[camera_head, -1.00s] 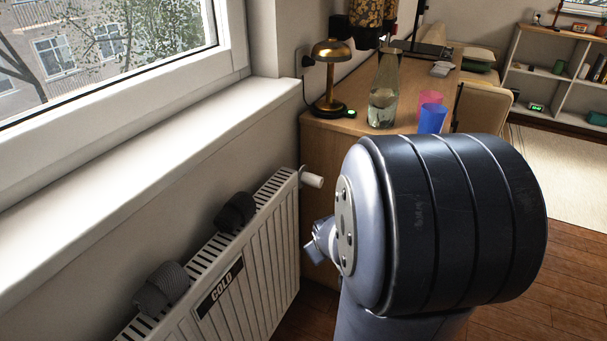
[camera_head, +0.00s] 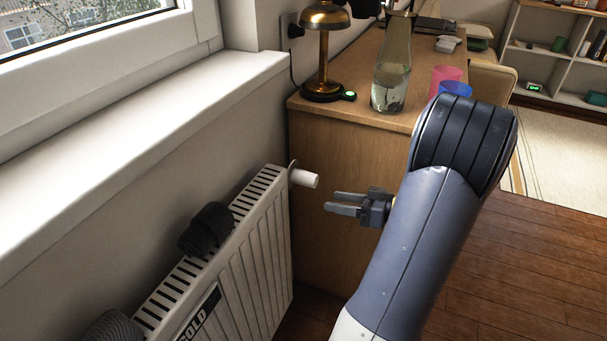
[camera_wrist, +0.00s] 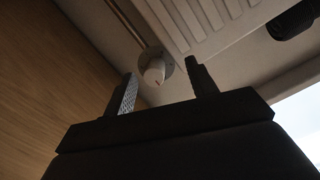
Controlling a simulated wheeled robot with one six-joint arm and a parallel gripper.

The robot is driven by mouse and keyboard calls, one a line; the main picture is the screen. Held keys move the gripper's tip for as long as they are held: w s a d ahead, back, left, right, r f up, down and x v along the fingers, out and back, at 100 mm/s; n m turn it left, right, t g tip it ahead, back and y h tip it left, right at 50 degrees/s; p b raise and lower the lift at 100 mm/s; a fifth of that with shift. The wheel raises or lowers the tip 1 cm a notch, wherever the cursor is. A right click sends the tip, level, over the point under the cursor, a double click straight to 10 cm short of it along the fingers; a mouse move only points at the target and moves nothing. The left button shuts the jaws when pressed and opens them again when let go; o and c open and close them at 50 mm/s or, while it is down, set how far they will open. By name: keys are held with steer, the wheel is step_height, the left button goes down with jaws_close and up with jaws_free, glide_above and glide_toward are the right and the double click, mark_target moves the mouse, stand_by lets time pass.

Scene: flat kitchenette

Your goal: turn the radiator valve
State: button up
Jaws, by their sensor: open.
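The radiator valve (camera_head: 304,178) is a white knob at the top right end of the white radiator (camera_head: 262,250). My gripper (camera_head: 332,203) is open and empty, to the right of the valve and slightly lower in the head view, with its fingers pointing left towards it. In the wrist view the valve (camera_wrist: 154,72) shows beyond the fingertips and between them in the picture. The two fingers (camera_wrist: 160,88) stand apart, and neither appears to touch the valve.
A wooden cabinet (camera_head: 335,215) stands just behind the valve and gripper. On it are a brass lamp (camera_head: 324,50), a glass bottle (camera_head: 391,75) and pink and blue cups (camera_head: 455,89). Dark rolled cloths (camera_head: 207,230) lie on the radiator. The window sill (camera_head: 130,120) runs above.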

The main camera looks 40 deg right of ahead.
mark_target(316, 181)
steer(key=w+a, duration=0.1)
steer(key=w, duration=0.2)
steer(key=w+r+t, duration=0.1)
steer(key=w, duration=0.2)
steer(key=w+a+t+b, duration=0.1)
steer(key=w, duration=0.2)
steer(key=shift+w+a+r+n, duration=0.3)
steer(key=shift+w+r+n, duration=0.05)
steer(key=shift+n, duration=0.05)
steer(key=c, duration=1)
steer(key=shift+o, duration=0.2)
steer(key=shift+m, duration=0.3)
